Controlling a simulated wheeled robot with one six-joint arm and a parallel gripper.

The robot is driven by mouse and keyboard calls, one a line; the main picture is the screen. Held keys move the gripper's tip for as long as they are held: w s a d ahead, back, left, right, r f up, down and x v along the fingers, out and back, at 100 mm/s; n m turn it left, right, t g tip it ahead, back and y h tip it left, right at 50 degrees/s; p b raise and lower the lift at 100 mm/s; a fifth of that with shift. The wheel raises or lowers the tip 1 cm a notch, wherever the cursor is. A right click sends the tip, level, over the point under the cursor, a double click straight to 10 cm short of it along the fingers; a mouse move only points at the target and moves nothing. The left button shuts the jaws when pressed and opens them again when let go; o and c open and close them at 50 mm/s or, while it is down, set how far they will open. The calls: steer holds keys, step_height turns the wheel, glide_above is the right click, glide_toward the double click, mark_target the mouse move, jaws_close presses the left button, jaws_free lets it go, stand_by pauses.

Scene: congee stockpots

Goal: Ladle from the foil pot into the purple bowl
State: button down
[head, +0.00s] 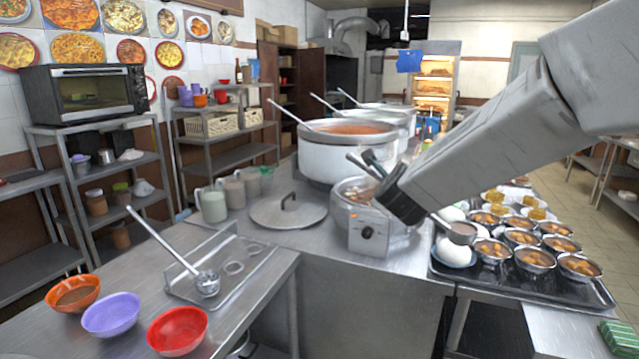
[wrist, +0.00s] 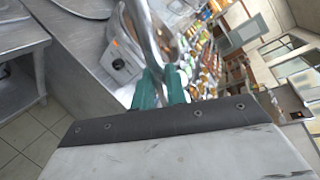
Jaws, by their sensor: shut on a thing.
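I cannot tell which pot is the foil one. My gripper (head: 372,163) is above the small steel cooker. In the wrist view its green fingers (wrist: 161,78) are shut on a metal handle (wrist: 146,35). A small ladle cup (head: 461,232) with brownish contents shows beyond my gripper, in line with that handle.
A small cooker (head: 360,225) with a knob stands under my gripper. A lid (head: 288,209) lies left of it. A black tray (head: 520,287) of filled bowls stands at right. Filled jugs (head: 213,205) stand at the counter's left edge.

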steer(key=s+d+f+m+h, duration=0.1)
steer(key=d+f, duration=0.4)
steer(key=f, duration=0.4)
steer(key=s+d+f+m+h, duration=0.1)
steer(key=s+d+f, duration=0.1)
steer(key=d+f, duration=0.5)
steer(key=shift+w+a+r, duration=0.1)
steer(key=shift+a+r, duration=0.1)
steer(key=shift+r, duration=0.6)
steer(key=shift+a+r, duration=0.15)
steer(key=shift+r, duration=0.7)
steer(key=shift+w+a+r, duration=0.1)
steer(key=shift+a+r, duration=0.1)
steer(key=shift+r, duration=0.6)
